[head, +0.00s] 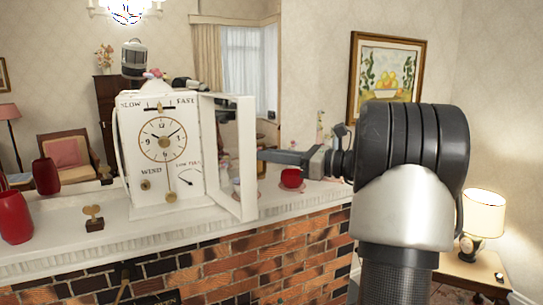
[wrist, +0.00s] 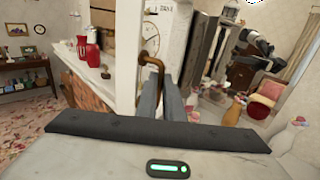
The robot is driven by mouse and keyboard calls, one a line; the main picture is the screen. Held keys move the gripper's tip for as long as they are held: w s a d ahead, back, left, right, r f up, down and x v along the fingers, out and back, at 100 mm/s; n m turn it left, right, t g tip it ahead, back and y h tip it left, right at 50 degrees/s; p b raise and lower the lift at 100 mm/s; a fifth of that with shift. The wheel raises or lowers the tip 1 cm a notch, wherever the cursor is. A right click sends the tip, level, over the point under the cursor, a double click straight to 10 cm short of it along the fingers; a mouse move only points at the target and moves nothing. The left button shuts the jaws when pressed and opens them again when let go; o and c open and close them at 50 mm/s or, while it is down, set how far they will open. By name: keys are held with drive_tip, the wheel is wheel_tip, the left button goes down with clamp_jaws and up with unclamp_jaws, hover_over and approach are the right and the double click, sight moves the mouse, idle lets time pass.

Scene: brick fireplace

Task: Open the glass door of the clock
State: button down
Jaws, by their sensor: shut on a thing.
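My gripper (head: 262,156) reaches in from the right to the door's outer edge. In the wrist view my gripper (wrist: 162,88) is shut on a curved brass handle (wrist: 152,66) on the door. The handle is hidden in the head view. Part of the dial (wrist: 151,40) shows behind the handle in the wrist view.
Red vases (head: 15,218) and a brass key on a small base (head: 93,218) stand left of the clock. A mirror behind the mantel reflects the room and my arm.

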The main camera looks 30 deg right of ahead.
drive_tip(key=c, duration=2.1)
unclamp_jaws()
drive_tip(key=shift+w+a+r, duration=0.15)
drive_tip(key=shift+a+r, duration=0.05)
drive_tip(key=shift+a, duration=0.2)
drive_tip(key=shift+o, duration=1)
drive_tip(key=shift+w+a+f, duration=0.1)
drive_tip(key=shift+w, duration=0.05)
drive_tip(key=b+v, duration=0.1)
drive_tip(key=v, duration=1.7)
drive_tip(key=shift+b, duration=0.4)
drive_tip(key=shift+w, duration=0.15)
